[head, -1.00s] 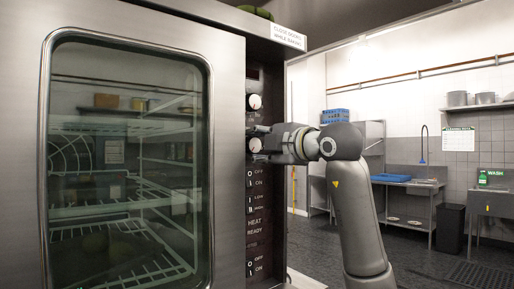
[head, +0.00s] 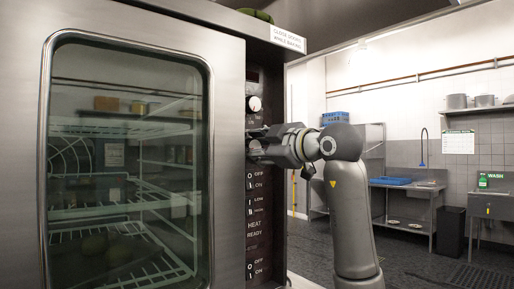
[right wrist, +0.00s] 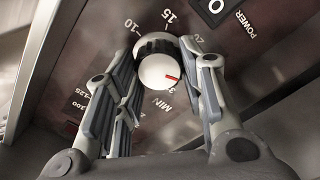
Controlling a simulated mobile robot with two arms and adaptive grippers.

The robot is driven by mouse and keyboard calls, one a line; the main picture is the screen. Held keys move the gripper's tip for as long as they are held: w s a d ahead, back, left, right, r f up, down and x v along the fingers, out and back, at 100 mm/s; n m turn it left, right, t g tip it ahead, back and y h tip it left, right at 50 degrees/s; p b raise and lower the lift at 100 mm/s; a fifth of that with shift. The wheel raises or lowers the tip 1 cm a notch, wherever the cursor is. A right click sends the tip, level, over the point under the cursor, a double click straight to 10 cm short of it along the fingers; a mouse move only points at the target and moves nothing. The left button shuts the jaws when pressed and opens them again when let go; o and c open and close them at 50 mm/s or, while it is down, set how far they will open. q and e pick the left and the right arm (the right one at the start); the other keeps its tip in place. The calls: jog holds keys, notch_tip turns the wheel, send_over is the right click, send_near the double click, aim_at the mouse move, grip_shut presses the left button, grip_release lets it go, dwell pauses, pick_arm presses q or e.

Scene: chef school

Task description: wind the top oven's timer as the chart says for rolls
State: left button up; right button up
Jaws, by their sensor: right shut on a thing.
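The top oven (head: 228,60) fills the left of the head view, its glass door closed. Its dark control panel runs down the right side. My right gripper (head: 262,143) is at the panel, below a white upper knob (head: 254,104). In the right wrist view my right gripper (right wrist: 160,72) is shut around the timer knob (right wrist: 155,68), a finger on each side. The knob is white-faced with a dark rim and a red mark. Around it I read 10, 15, 20 and MIN. The red mark points to the picture's right; its exact value is unclear. My left gripper is not in view.
Switches marked off and on sit below the gripper on the panel. A green-headed wall sheet (head: 459,143) hangs at the back right, too small to read. Sinks, a blue tray (head: 390,181) and a dark bin (head: 451,230) stand behind. The floor to the right is open.

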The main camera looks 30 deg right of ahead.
dwell(0.3)
jog(key=o, duration=1)
jog(key=shift+s, duration=0.15)
jog(key=s, duration=1.1)
jog(key=shift+s+d, duration=0.3)
jog(key=shift+d, duration=0.15)
